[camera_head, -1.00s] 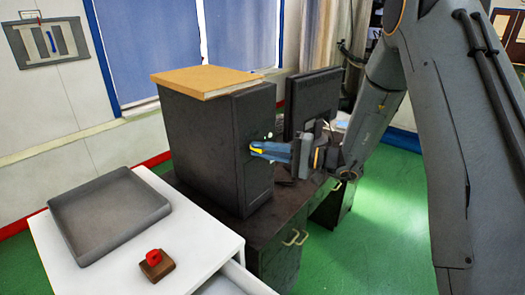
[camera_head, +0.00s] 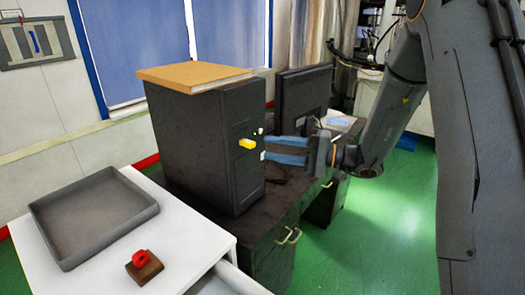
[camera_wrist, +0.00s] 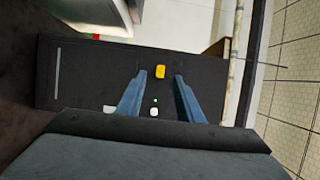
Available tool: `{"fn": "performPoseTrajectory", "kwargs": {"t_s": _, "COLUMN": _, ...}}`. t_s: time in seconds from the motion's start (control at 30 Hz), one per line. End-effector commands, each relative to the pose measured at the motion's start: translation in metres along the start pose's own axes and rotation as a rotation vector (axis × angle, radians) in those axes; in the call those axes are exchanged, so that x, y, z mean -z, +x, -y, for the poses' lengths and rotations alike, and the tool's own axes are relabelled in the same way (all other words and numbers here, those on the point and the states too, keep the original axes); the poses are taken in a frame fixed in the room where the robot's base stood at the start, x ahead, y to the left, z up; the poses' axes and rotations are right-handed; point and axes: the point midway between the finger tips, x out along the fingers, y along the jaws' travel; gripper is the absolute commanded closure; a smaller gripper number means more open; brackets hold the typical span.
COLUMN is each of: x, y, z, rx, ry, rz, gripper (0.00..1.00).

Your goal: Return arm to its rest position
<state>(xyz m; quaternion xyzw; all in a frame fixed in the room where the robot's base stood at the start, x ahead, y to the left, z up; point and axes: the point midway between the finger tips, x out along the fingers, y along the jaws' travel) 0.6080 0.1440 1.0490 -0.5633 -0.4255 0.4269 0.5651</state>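My gripper (camera_head: 287,150) has blue fingers and is open, with nothing between them. It points at the front face of a black cabinet-like machine (camera_head: 205,150) and stands apart from it, to its right in the head view. A yellow knob (camera_head: 247,143) sticks out of that face, beside small white buttons (camera_head: 261,131). In the wrist view the yellow knob (camera_wrist: 160,71) shows ahead, between the lines of the two open fingers (camera_wrist: 158,85). My arm reaches in from the right of the head view.
A dark desk (camera_head: 270,230) carries the machine and a monitor (camera_head: 302,90). A wooden board (camera_head: 195,75) lies on the machine. A white table (camera_head: 190,235) holds a grey tray (camera_head: 70,255) and a red piece (camera_head: 140,258) on a brown block (camera_head: 146,270). Green floor is free at right.

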Motion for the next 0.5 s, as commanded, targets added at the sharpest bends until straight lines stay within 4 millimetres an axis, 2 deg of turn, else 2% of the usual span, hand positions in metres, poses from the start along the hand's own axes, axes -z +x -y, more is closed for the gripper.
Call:
{"fn": "performPoseTrajectory", "kwargs": {"t_s": 0.13, "x": -0.008, "y": -0.007, "z": -0.002, "rx": -0.024, "ry": 0.013, "rz": 0.019, "gripper": 0.67}}
{"fn": "performPoseTrajectory", "kwargs": {"t_s": 0.23, "x": -0.034, "y": -0.005, "z": -0.010, "rx": -0.116, "ry": 0.058, "rz": 0.086, "gripper": 0.67}}
{"fn": "performPoseTrajectory", "kwargs": {"t_s": 0.37, "x": -0.095, "y": -0.012, "z": -0.035, "rx": -0.358, "ry": 0.143, "rz": 0.216, "gripper": 0.67}}
{"fn": "performPoseTrajectory", "kwargs": {"t_s": 0.4, "x": -0.115, "y": -0.019, "z": -0.044, "rx": -0.451, "ry": 0.165, "rz": 0.252, "gripper": 0.67}}
{"fn": "performPoseTrajectory", "kwargs": {"t_s": 0.5, "x": -0.158, "y": -0.046, "z": -0.067, "rx": -0.688, "ry": 0.192, "rz": 0.316, "gripper": 0.67}}
